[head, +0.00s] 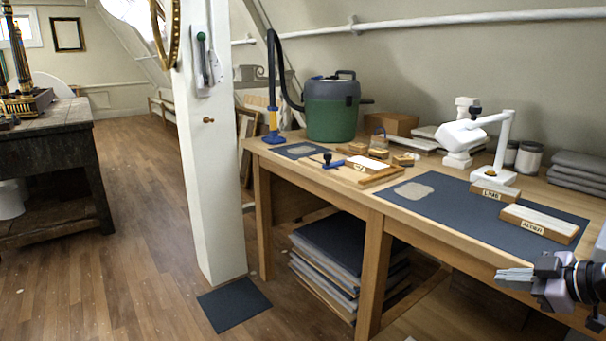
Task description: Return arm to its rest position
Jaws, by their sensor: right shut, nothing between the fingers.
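My right gripper (516,278) is at the lower right of the head view, in front of the near edge of the wooden workbench (376,202). Its fingers point left and are shut with nothing between them. The right arm comes in from the right edge, and most of it is out of the picture. My left gripper and left arm do not show.
The bench holds a dark blue mat (447,208), a labelled wooden block (540,222), a white lamp (484,140) and a green canister (332,107). A white post (212,190) stands left of the bench. The wooden floor (120,230) beyond it is open.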

